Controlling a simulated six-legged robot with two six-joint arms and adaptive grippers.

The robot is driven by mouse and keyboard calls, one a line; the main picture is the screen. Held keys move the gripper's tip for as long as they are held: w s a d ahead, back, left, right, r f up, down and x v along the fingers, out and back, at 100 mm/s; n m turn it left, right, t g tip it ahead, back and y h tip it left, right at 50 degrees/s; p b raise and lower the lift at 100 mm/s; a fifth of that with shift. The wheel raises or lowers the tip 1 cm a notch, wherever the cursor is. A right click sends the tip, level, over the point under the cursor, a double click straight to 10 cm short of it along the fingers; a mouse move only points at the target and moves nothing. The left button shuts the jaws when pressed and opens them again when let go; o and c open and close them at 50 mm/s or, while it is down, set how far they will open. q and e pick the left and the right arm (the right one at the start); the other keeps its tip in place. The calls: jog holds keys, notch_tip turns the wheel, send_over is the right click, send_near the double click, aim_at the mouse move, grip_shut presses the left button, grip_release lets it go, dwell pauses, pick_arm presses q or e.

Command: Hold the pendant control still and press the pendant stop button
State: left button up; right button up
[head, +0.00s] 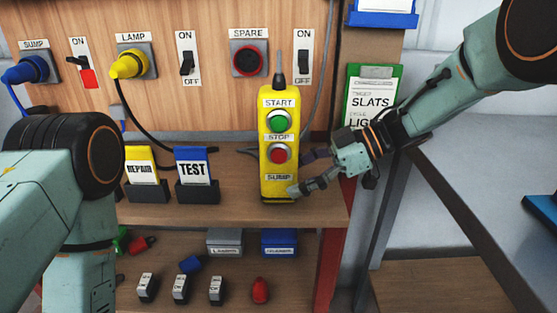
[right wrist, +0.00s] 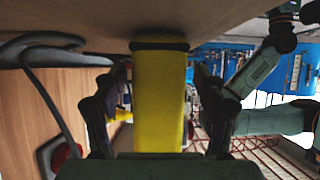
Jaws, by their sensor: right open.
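The yellow pendant control (head: 278,167) stands upright on the shelf in the head view, with a cable out of its top. It has a green start button (head: 279,121) above a red stop button (head: 279,153), and a label reading SUMP below. My right gripper (head: 302,173) is at its lower right side, fingers open. In the right wrist view the pendant's plain yellow body (right wrist: 160,100) lies between the two spread fingers, with a visible gap on each side. The buttons do not show there. My left arm is at the left of the head view, but its gripper is out of sight.
Repair (head: 141,171) and test (head: 197,168) cards stand in holders left of the pendant. Behind is a wooden panel (head: 205,20) with plugs and switches. A green clipboard (head: 373,72) hangs at the right. The lower shelf (head: 210,302) holds small parts and boxes.

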aim_at(285, 180)
jog(key=shift+a+f+p, duration=0.25)
jog(key=shift+a+p, duration=0.05)
jog(key=shift+a, duration=0.65)
pick_arm(q)
jog(key=shift+r, duration=0.7)
pick_arm(e)
jog(key=shift+a+f, duration=0.3)
jog(key=shift+a, duration=0.15)
pick_arm(q)
jog(key=shift+w, duration=0.1)
pick_arm(e)
jog(key=c, duration=0.7)
pick_arm(q)
grip_shut()
